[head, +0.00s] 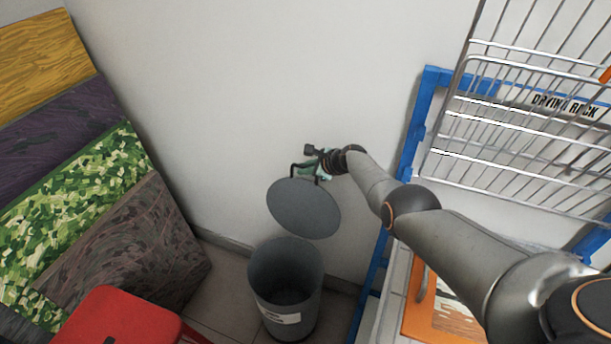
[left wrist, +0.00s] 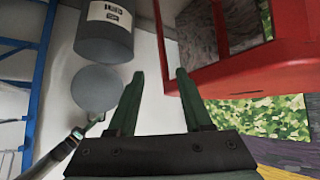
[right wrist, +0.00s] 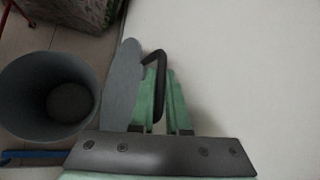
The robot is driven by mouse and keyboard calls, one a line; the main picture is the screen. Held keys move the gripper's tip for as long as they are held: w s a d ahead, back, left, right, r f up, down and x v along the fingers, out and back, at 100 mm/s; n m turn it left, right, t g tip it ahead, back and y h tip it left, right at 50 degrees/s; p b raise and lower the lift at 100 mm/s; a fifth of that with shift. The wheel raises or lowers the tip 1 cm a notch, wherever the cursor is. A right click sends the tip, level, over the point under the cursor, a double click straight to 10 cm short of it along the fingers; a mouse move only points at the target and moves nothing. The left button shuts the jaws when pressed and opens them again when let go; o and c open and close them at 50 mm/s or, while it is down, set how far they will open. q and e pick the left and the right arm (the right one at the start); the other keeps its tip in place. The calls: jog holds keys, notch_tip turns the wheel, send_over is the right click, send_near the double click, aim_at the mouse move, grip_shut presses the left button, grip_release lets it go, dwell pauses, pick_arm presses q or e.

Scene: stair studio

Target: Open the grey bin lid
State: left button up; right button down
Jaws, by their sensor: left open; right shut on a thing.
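The grey bin (head: 285,285) stands on the floor by the wall with its top uncovered and its inside showing empty. Its round grey lid (head: 305,208) is held tilted above and apart from the bin. My right gripper (head: 312,168) is shut on the lid's dark handle (right wrist: 153,62). The lid shows nearly edge-on in the right wrist view (right wrist: 122,85), beside the open bin (right wrist: 48,100). My left gripper (left wrist: 155,88) is open and empty; in its view the bin (left wrist: 104,35) and lid (left wrist: 97,90) are at the left. The left gripper is outside the head view.
A blue drying rack (head: 425,100) with wire shelves stands at the right. A red stool (head: 125,315) is at the lower left, in front of several leaning patterned panels (head: 75,190). An orange board (head: 440,315) lies at the lower right. The wall behind is bare.

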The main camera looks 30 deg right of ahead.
jog(key=shift+w+d, duration=0.15)
dwell(0.4)
jog(key=c, duration=0.9)
grip_release()
